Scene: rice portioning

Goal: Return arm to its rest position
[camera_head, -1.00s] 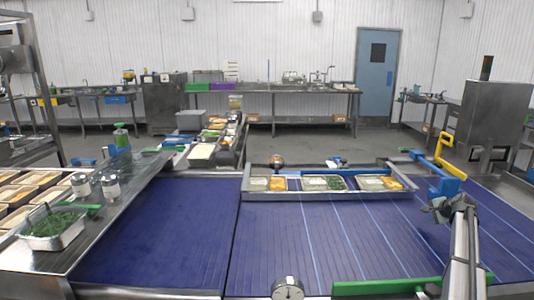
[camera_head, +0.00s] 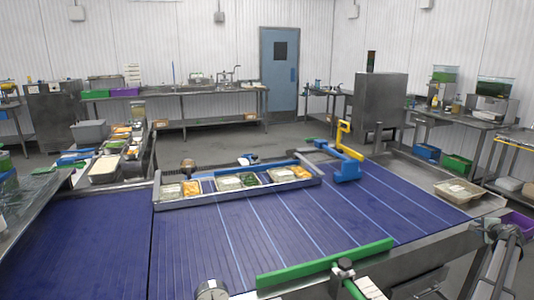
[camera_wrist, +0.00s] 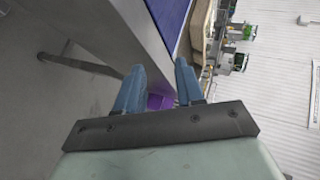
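My gripper (camera_wrist: 160,85) shows in the wrist view with its two blue fingers apart and nothing between them. It hangs beside the conveyor's metal side frame (camera_wrist: 142,35), over the grey floor. In the head view my arm is at the lower right edge, past the front right corner of the blue conveyor belt (camera_head: 290,225), and the fingers cannot be made out there.
A metal rail holding several filled trays (camera_head: 236,192) lies across the belt. A blue and yellow bracket (camera_head: 345,165) and a green bar (camera_head: 325,263) are at the belt. A rice tray (camera_head: 459,191) sits at the right corner. A purple bin (camera_head: 518,222) is at far right.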

